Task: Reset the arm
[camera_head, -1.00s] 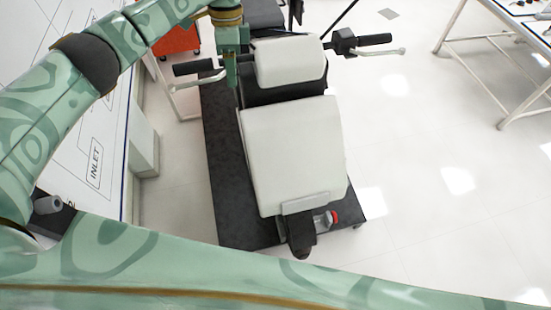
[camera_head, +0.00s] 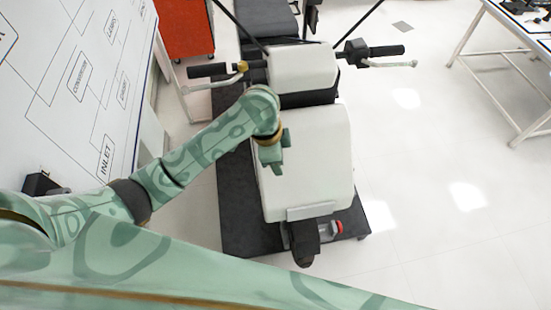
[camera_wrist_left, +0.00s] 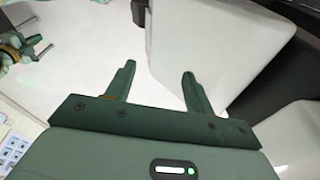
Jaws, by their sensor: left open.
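My left arm reaches in from the left in the head view. My left gripper (camera_head: 277,166) hangs over the white seat-like panel (camera_head: 310,180) of the scooter-like chassis. In the left wrist view its two green fingers (camera_wrist_left: 158,74) stand apart with nothing between them. A white body panel (camera_wrist_left: 200,40) shows beyond the fingertips. A small green and gold part (camera_wrist_left: 18,48) at the left edge of the wrist view looks like my other gripper, too small and cut off to judge.
The chassis stands on a dark platform (camera_head: 236,222), with handlebar grips (camera_head: 386,50) on both sides. A whiteboard with a diagram (camera_head: 75,75) stands at left, a red cabinet (camera_head: 186,28) behind it. A white-legged table (camera_head: 492,58) is at upper right. The floor on the right is clear.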

